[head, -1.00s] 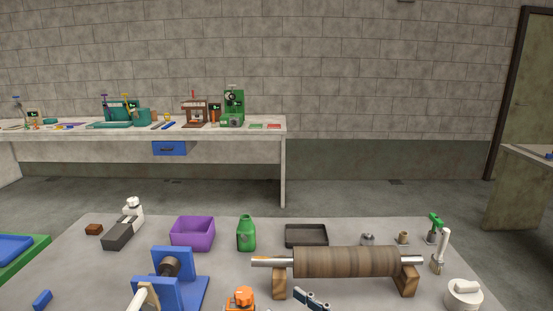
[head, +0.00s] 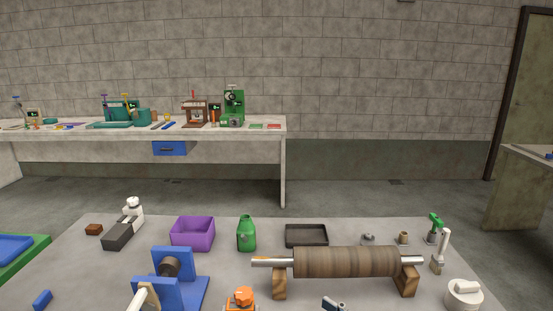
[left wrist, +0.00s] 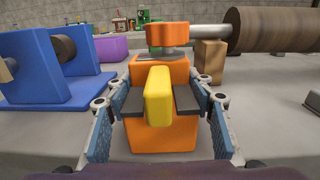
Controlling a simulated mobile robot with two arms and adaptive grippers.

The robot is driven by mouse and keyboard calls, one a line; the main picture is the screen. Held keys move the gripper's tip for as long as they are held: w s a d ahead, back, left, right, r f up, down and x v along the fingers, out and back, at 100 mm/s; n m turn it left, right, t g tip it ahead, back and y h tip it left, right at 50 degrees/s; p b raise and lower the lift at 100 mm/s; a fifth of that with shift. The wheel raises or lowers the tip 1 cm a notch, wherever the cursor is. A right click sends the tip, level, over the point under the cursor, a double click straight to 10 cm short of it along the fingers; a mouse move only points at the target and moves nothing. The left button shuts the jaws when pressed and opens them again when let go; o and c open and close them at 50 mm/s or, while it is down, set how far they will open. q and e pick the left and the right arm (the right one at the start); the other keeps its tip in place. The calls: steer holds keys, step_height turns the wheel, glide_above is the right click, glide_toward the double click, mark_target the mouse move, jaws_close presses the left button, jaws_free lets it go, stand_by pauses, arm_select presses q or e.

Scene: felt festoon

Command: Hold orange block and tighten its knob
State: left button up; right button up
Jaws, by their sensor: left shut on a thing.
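The orange block (left wrist: 165,137) stands upright in front of my left gripper (left wrist: 159,101) in the left wrist view. A yellow tab (left wrist: 158,88) sticks out from its front face. The orange knob (left wrist: 168,35) sits on top of the block. In the head view the knob (head: 243,294) shows at the bottom edge, and most of the block is cut off.
A blue stand (head: 180,280) is left of the block. A brown roller (head: 345,262) on wooden supports is behind and to the right. A purple bin (head: 192,233), a green bottle (head: 246,233) and a black tray (head: 306,235) stand farther back.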

arm_select(q)
steer(key=o, duration=1.4)
